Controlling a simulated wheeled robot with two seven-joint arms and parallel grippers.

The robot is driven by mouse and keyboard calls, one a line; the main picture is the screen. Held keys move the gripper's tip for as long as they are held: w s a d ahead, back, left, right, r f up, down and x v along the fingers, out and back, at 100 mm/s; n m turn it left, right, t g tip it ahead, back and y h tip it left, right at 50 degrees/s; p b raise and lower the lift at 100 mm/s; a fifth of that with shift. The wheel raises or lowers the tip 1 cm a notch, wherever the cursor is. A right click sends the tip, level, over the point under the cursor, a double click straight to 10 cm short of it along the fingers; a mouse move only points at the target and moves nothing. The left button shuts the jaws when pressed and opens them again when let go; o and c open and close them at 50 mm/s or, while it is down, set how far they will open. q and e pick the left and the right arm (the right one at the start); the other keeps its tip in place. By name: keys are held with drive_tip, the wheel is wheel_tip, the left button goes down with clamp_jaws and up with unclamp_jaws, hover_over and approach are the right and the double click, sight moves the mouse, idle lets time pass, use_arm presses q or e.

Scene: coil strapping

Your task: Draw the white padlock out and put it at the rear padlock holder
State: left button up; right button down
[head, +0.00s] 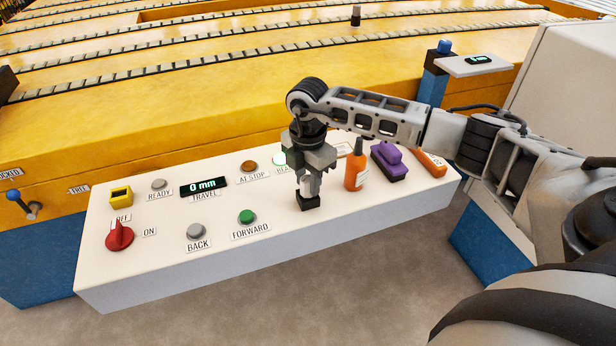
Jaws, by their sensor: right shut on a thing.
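My right gripper (309,196) points down at the front middle of the white control panel (330,232), to the right of the green FORWARD button (247,217). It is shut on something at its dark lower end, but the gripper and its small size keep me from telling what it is. I cannot make out a white padlock anywhere; the gripper and arm hide part of the panel. I cannot single out a rear padlock holder either. My left gripper is not in view.
A red knob (119,236), a yellow block (121,195) and the grey BACK button (195,231) are at left. A yellow machine bed (200,110) runs behind.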

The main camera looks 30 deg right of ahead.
drive_tip(key=c, duration=1)
unclamp_jaws()
drive_tip(key=shift+f, duration=0.1)
